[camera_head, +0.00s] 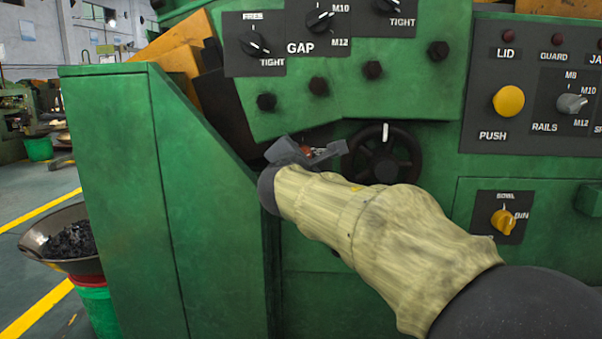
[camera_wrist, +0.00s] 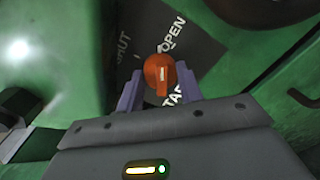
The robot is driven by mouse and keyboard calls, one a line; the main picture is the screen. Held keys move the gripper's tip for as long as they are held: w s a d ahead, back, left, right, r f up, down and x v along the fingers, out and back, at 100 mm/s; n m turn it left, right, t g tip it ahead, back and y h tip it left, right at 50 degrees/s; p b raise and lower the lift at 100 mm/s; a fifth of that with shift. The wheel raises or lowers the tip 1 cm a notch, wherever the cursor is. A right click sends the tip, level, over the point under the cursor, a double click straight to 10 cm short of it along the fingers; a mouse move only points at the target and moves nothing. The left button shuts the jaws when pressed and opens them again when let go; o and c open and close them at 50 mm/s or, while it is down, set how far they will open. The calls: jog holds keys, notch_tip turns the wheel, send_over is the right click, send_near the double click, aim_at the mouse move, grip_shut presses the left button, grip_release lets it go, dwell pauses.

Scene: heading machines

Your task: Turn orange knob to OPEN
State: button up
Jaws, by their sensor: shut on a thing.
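The orange knob (camera_wrist: 159,74) sits on a dark plate (camera_wrist: 125,68) with white lettering in the wrist view. The words SHUT and OPEN (camera_wrist: 172,38) show on the plate, and another word is partly hidden below the knob. My gripper (camera_wrist: 160,85) is shut on the knob, with one finger on each side of it. In the head view my gripper (camera_head: 308,152) is at the green machine's front, and only a small part of the orange knob (camera_head: 306,150) shows between the fingers.
A black handwheel (camera_head: 385,155) is close to the right of my gripper. Several black bolts (camera_head: 318,86) and the GAP dials (camera_head: 320,20) are above. A green panel (camera_head: 110,180) juts out at left. A yellow knob (camera_head: 503,221) is at lower right.

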jog(key=shift+f+m+y+b, duration=0.15)
jog(key=shift+m+y+b, duration=0.15)
jog(key=shift+m+b, duration=2.15)
jog(key=shift+m+p, duration=0.25)
jog(key=shift+p, duration=0.05)
jog(key=o, duration=1)
jog(key=shift+d, duration=0.1)
jog(key=shift+s, duration=0.1)
